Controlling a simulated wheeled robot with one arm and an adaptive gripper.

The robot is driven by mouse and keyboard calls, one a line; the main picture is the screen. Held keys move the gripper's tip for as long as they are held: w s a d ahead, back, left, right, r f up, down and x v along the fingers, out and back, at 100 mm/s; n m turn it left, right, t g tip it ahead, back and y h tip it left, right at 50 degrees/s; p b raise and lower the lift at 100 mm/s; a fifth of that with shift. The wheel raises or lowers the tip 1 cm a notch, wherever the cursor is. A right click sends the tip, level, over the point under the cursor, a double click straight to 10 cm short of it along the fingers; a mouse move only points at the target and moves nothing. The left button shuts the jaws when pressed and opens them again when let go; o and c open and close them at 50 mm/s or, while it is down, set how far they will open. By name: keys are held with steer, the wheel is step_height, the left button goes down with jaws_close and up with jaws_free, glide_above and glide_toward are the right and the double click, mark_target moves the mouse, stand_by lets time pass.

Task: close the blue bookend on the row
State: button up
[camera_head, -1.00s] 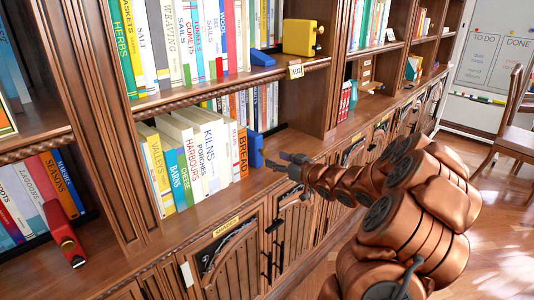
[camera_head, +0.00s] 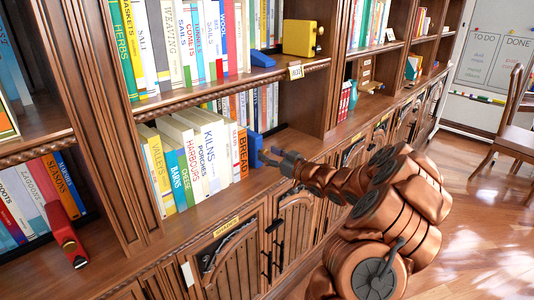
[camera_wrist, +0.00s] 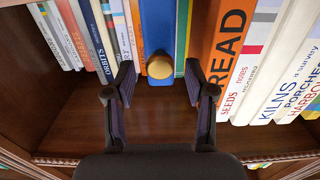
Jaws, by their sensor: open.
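The blue bookend (camera_head: 255,148) stands on the lower shelf, just right of the row's end book, the orange BREAD book (camera_head: 242,150). In the wrist view the bookend (camera_wrist: 157,28) is upright with a round tan knob (camera_wrist: 160,66) at its front. A narrow gap showing books behind separates it from the BREAD book (camera_wrist: 222,50). My gripper (camera_head: 267,155) is open in front of the bookend. In the wrist view its fingers (camera_wrist: 160,80) are spread to either side of the knob, with no clear contact. The bookend's foot is partly hidden.
A back row of books (camera_wrist: 80,35) stands behind the bookend. Bare shelf (camera_head: 290,142) lies to the right. The upper shelf holds another blue bookend (camera_head: 261,59) and a yellow block-like object (camera_head: 302,38). A red bookend (camera_head: 68,240) sits at lower left.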

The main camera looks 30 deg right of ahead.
steer(key=shift+w+a, duration=0.15)
steer(key=shift+w, duration=0.5)
steer(key=shift+c, duration=0.2)
jaws_close()
